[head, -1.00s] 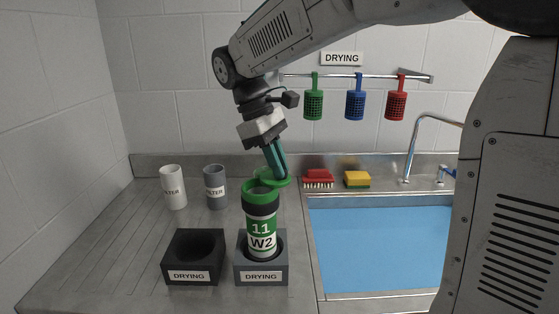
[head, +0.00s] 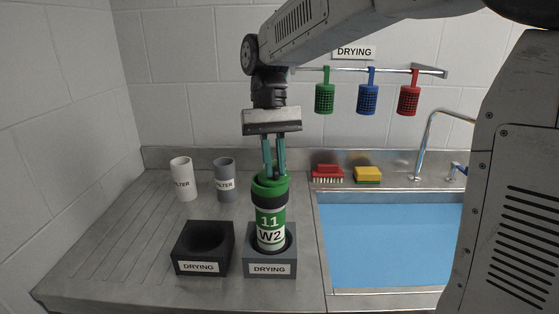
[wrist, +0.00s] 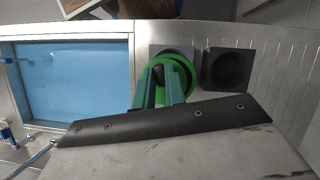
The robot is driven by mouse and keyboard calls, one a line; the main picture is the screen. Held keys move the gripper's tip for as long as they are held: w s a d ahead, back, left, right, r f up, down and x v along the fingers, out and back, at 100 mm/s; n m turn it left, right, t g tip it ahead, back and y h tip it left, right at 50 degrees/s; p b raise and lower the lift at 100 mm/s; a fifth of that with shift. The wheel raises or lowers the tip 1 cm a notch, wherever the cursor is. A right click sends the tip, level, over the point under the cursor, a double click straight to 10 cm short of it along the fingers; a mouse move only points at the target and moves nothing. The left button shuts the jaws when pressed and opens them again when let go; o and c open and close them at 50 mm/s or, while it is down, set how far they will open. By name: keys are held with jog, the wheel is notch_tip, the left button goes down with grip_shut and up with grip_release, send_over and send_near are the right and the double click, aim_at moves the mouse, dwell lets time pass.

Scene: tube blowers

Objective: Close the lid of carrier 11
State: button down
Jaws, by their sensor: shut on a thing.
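Carrier 11 (head: 270,220) is a green and white tube with a dark band, marked "11" and "W2". It stands upright in the right-hand drying block (head: 284,269). Its green lid (head: 268,186) lies over the mouth, and I cannot tell whether it is fully seated. My gripper (head: 273,174) points down from above, its teal fingers shut on the lid's top part. The wrist view shows the fingers (wrist: 159,73) over the green lid (wrist: 186,72). The fingertips hide part of the lid.
An empty dark drying block (head: 203,247) stands to the left. White (head: 183,179) and grey (head: 224,180) filter cups stand behind it. The blue sink (head: 390,245), red brush (head: 327,173) and yellow sponge (head: 368,174) are to the right. Green, blue and red baskets hang from a rail.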

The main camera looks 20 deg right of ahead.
jog(key=shift+w+a+m+y, duration=0.1)
jog(key=shift+a+m+y, duration=0.1)
jog(key=shift+m, duration=0.35)
jog(key=shift+a+m+y, duration=0.15)
jog(key=shift+m+y, duration=0.05)
jog(key=shift+m, duration=0.35)
jog(key=c, duration=1.4)
grip_release()
jog(key=shift+c, duration=0.2)
jog(key=a+v, duration=0.1)
jog(key=v, duration=0.6)
jog(key=shift+d+r, duration=0.4)
jog(key=shift+d, duration=0.15)
